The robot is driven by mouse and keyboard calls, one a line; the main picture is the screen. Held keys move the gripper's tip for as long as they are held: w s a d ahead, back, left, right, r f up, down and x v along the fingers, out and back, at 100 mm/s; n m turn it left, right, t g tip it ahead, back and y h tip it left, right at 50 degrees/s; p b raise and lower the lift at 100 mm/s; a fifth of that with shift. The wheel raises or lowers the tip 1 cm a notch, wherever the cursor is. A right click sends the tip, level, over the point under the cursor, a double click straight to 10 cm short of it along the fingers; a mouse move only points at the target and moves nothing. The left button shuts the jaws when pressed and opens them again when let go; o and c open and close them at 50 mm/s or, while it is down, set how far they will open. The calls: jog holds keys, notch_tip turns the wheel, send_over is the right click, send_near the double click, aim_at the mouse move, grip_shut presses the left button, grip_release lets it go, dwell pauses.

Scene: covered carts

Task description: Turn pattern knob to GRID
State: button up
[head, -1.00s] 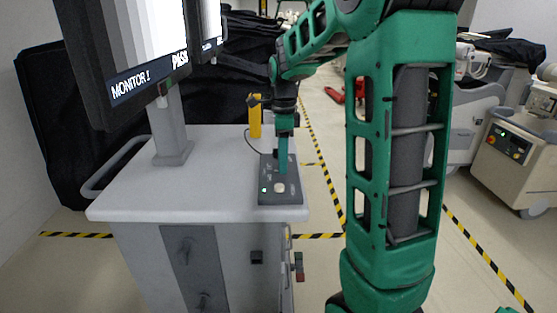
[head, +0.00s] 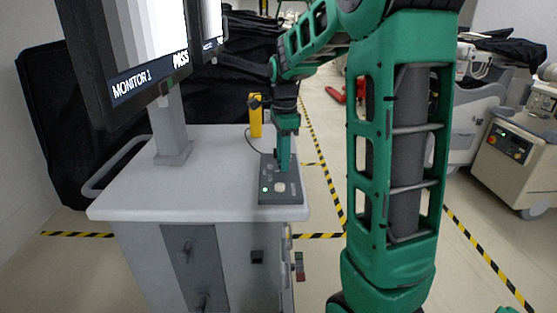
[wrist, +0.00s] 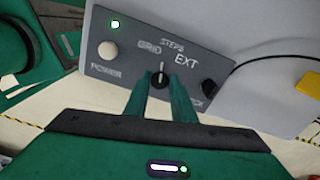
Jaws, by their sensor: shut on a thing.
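The grey control panel (head: 268,196) lies on top of the grey cart. In the wrist view the panel (wrist: 215,72) carries the labels GRID (wrist: 149,48), STEPS (wrist: 172,44) and EXT (wrist: 187,60) around a dark pattern knob (wrist: 159,80). The knob's white pointer line points up, roughly towards STEPS, between GRID and EXT. My gripper (wrist: 160,92) is shut on the knob, one green finger on each side. In the head view my gripper (head: 283,163) points down onto the panel; the knob is hidden there.
A white POWER button (wrist: 107,50) and a lit green lamp (wrist: 115,24) sit left of the knob. A dark socket (wrist: 209,87) with a cable is at the right. Monitor 1 (head: 150,50) shows grey bars and PASS. A yellow object (head: 255,118) stands behind the panel.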

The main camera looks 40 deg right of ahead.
jog(key=n, duration=0.6)
jog(key=shift+w+d+r, duration=0.15)
jog(key=shift+w+r, duration=0.05)
jog(key=shift+n, duration=0.4)
jog(key=o, duration=1.1)
jog(key=shift+f, duration=0.1)
jog(key=shift+c, duration=0.2)
notch_tip(320, 180, up, 11)
jog(key=shift+f, duration=0.15)
